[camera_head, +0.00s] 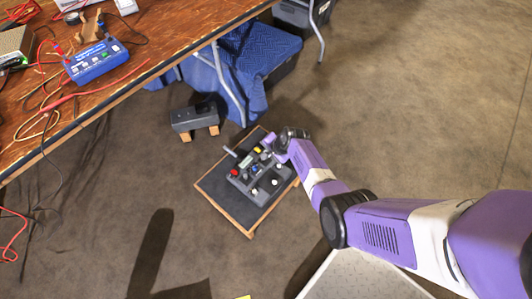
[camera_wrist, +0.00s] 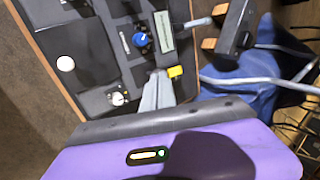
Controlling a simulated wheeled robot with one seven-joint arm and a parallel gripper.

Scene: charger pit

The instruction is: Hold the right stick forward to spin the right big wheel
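The control box (camera_head: 243,183) lies on a dark, wood-edged board (camera_head: 216,190) on the floor. It carries a blue knob (camera_wrist: 140,40), white-topped controls (camera_wrist: 65,63) (camera_wrist: 117,98), a yellow button (camera_wrist: 175,71), a small display (camera_wrist: 167,30) and a grey lever (camera_wrist: 196,22). My gripper (camera_head: 280,146) is over the box's upper right edge. In the wrist view its pale grey fingers (camera_wrist: 156,85) lie close together, tips beside the yellow button. No stick shows between them, and I cannot tell whether they touch the box. I cannot pick out the right stick with certainty. No big wheel is in view.
A wooden table (camera_head: 130,30) with cables and a blue device (camera_head: 96,62) stands at upper left. A small dark box (camera_head: 194,117) on wooden feet and a blue cloth (camera_head: 262,50) with metal legs are beyond the board. Floor at right is clear.

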